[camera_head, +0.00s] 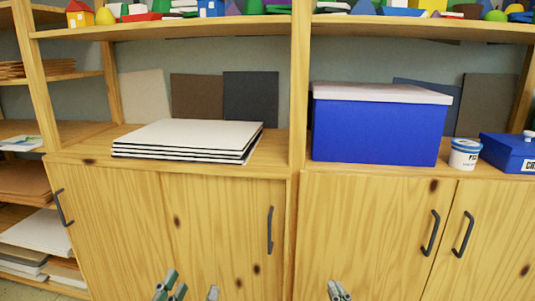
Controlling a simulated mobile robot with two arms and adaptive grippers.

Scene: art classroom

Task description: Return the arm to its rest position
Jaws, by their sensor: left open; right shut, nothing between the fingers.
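My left gripper (188,291) shows only its fingertips at the bottom edge of the head view, left of the middle. Its fingers are apart, with nothing between them. My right gripper (339,291) shows at the bottom edge, right of the middle. Its fingers are together and hold nothing. Both are in front of the wooden cabinet doors and below the shelf top. The rest of both arms is out of view.
A wooden cabinet (120,215) with dark handles fills the view ahead. On it are a stack of white boards (190,135), a blue box with a pale lid (375,130), a white tub (464,155) and a smaller blue box (508,152). Colourful blocks line the upper shelf (200,30).

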